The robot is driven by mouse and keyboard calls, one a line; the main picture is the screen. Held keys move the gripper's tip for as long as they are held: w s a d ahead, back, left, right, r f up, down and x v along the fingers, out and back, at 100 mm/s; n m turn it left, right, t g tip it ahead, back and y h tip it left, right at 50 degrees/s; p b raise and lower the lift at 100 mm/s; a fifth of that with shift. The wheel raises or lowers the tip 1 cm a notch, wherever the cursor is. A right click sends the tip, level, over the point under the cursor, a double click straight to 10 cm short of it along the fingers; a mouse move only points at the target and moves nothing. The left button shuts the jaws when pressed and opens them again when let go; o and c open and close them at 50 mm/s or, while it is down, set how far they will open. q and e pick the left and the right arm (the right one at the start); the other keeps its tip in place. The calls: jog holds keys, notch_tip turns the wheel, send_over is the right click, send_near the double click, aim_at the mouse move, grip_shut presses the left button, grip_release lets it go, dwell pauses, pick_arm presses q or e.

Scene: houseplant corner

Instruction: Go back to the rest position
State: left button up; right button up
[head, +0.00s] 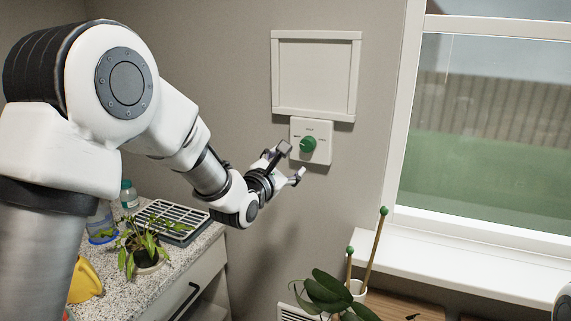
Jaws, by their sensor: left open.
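My left gripper (291,163) is raised in front of the wall, with its arm coming in from the left. Its fingers are apart, and nothing shows between them. The fingertips are close to a white wall plate with a green knob (308,144); I cannot tell whether they touch it. My right gripper is out of view.
A speckled counter (204,245) at lower left holds a potted plant (146,255), a drying rack (172,222), bottles and a yellow object (86,281). A plant (326,293) with green-tipped stakes stands lower right, below the window sill (450,262). A framed panel (315,74) is above the knob.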

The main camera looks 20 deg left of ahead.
pick_arm(q)
jog(key=s+f+m+g, duration=0.1)
jog(key=s+f+g, duration=0.25)
jog(key=f, duration=0.85)
jog(key=s+f+g, duration=0.2)
jog(key=s+f, duration=0.3)
jog(key=f, duration=0.7)
jog(key=s+f+m+g, duration=0.1)
jog(key=s+f+g, duration=0.25)
jog(key=f, duration=0.85)
jog(key=s+f+m+g, duration=0.2)
jog(key=s+f+m, duration=0.3)
jog(key=s, duration=0.5)
jog(key=s+f+m+g, duration=0.3)
jog(key=s+f, duration=0.4)
jog(key=s, duration=0.3)
jog(key=s+m+g+y, duration=0.1)
jog(key=s+m+g, duration=0.2)
jog(key=s+m, duration=0.8)
jog(key=m, duration=0.7)
jog(key=shift+s+a+f+g, duration=0.15)
jog(key=shift+s+f+g, duration=0.15)
jog(key=shift+s, duration=0.1)
